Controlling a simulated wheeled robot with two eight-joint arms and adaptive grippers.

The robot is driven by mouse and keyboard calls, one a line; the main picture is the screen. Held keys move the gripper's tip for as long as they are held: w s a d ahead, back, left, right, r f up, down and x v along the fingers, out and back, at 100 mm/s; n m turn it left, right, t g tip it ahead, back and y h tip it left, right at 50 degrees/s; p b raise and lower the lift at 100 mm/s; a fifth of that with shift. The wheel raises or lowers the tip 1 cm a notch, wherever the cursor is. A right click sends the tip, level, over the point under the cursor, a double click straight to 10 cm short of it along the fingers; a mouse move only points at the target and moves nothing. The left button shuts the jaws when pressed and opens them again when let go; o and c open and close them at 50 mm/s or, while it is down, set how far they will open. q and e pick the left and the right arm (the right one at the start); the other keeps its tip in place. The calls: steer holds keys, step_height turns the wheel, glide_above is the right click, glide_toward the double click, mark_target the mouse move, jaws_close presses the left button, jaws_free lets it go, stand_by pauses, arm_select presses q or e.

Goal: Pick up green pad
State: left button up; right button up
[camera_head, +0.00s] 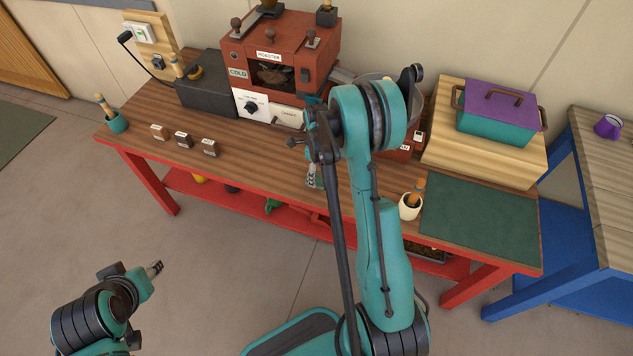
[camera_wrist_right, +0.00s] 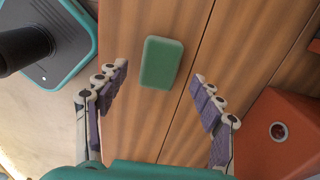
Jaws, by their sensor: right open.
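The green pad (camera_wrist_right: 161,62) is a small rounded block lying flat on the brown plank tabletop in the right wrist view. My right gripper (camera_wrist_right: 161,76) is open, with its purple-padded fingers spread to the left and right of the pad. The pad is apart from both fingers, and nothing is held. In the head view the right gripper (camera_head: 313,174) is over the middle of the table, partly covered by my arm, and I cannot make out the pad there. My left gripper (camera_head: 155,268) is at lower left, away from the table; its jaws are too small to read.
The red roaster (camera_head: 290,50) stands at the back. Three small blocks (camera_head: 184,139) sit on the left part of the table. A cream cup (camera_head: 410,206) and a dark green mat (camera_head: 480,222) are at right. A purple-lidded teal box (camera_head: 498,122) stands on a wooden board.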

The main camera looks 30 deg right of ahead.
step_height(320, 180, down, 4)
steer(key=shift+a+r+b, duration=0.1)
steer(key=shift+r+b, duration=0.1)
steer(key=shift+b, duration=0.3)
steer(key=shift+r, duration=0.15)
steer(key=c, duration=1)
steer(key=shift+c, duration=0.2)
steer(key=shift+r, duration=0.1)
step_height(320, 180, up, 4)
steer(key=shift+r+p, duration=0.2)
steer(key=shift+p, duration=0.9)
steer(key=s+d+r+p, duration=0.2)
steer(key=s+r, duration=0.4)
steer(key=s, duration=0.5)
steer(key=shift+d+r+p, duration=0.2)
steer(key=shift+d+p, duration=0.15)
steer(key=shift+d, duration=0.15)
steer(key=shift+s, duration=0.1)
